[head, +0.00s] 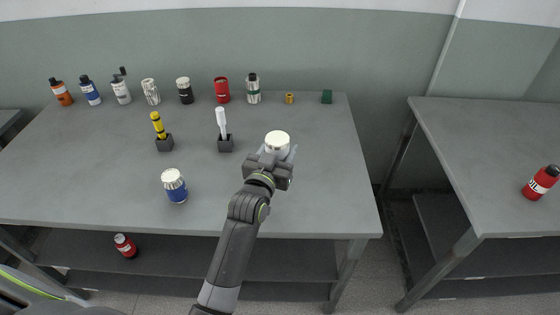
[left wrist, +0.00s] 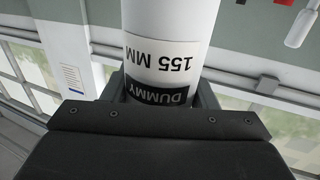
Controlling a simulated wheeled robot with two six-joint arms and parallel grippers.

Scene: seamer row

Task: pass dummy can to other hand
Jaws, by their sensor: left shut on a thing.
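The dummy can (head: 277,139) is white with a pale top. It is upright between the fingers of my left gripper (head: 274,155), over the right part of the long table. In the left wrist view the dummy can (left wrist: 168,48) fills the middle, with "155 MM" and "DUMMY" printed on its side, and the fingers are shut on it. Its lower part is hidden by the gripper in the head view. I cannot tell whether its bottom touches the table. My right gripper is not in view.
On the long table (head: 315,205) a blue-and-white can (head: 174,186) stands at front, with a yellow tool (head: 158,126) and white tool (head: 222,123) in dark holders behind. Several bottles and cans line the back.

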